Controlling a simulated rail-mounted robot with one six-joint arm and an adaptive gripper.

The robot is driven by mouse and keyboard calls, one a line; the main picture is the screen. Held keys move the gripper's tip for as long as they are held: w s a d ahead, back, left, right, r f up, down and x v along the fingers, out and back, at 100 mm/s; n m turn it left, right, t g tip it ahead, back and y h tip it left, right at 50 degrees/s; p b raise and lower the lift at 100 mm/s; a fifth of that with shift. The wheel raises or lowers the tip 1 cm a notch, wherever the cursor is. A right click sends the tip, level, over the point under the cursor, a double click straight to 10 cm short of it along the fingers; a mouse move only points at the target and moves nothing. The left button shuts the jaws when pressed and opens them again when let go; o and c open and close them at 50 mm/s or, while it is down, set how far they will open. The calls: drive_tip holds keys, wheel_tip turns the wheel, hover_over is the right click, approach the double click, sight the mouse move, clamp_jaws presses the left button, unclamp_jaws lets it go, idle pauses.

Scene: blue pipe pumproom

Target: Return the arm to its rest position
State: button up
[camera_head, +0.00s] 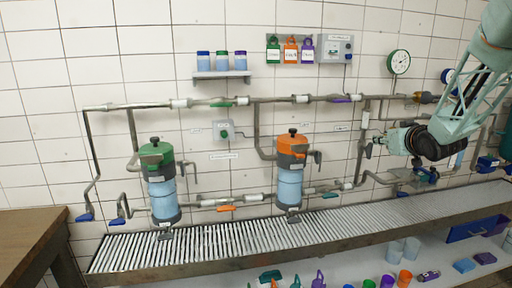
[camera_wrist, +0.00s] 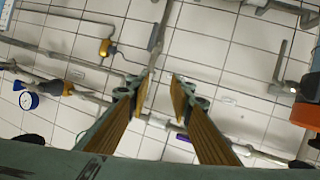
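My gripper (camera_head: 370,146) is at the right of the head view, at the end of my pale green arm, in front of the pipework and above the grated bench. In the wrist view my gripper (camera_wrist: 162,82) shows two fingers with a clear gap between them. It is open and nothing is between the fingers. White wall tiles and pipes show behind the gap. The fingertips appear apart from the pipes, though the exact distance cannot be told.
A green-topped filter (camera_head: 162,190) and an orange-topped filter (camera_head: 289,180) stand along the grated bench (camera_head: 240,238). A gauge (camera_head: 399,62) is on the wall near my arm. A shelf (camera_head: 222,75) holds several jars. Cups (camera_head: 404,277) and other items lie below the bench.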

drive_tip(key=s+a+r+m+g+h, duration=0.15)
drive_tip(key=s+a, duration=0.25)
drive_tip(key=s, duration=0.4)
drive_tip(key=s+a+r+g, duration=0.2)
drive_tip(key=s+a, duration=0.2)
drive_tip(key=s, duration=0.4)
drive_tip(key=s+a+r+g, duration=0.15)
drive_tip(key=s+a, duration=0.25)
drive_tip(key=s, duration=0.5)
drive_tip(key=s+a+f+g, duration=0.1)
drive_tip(key=s+a, duration=0.4)
drive_tip(key=s, duration=0.8)
drive_tip(key=s+a+f+g+y, duration=0.1)
drive_tip(key=s+a, duration=0.4)
drive_tip(key=s, duration=0.9)
drive_tip(key=s+a+f+g+y, duration=0.1)
drive_tip(key=s+a+f+g, duration=0.2)
drive_tip(key=s, duration=1.1)
drive_tip(key=a+f, duration=0.1)
drive_tip(key=a, duration=0.1)
drive_tip(key=shift+a+f, duration=0.15)
drive_tip(key=shift+a, duration=0.15)
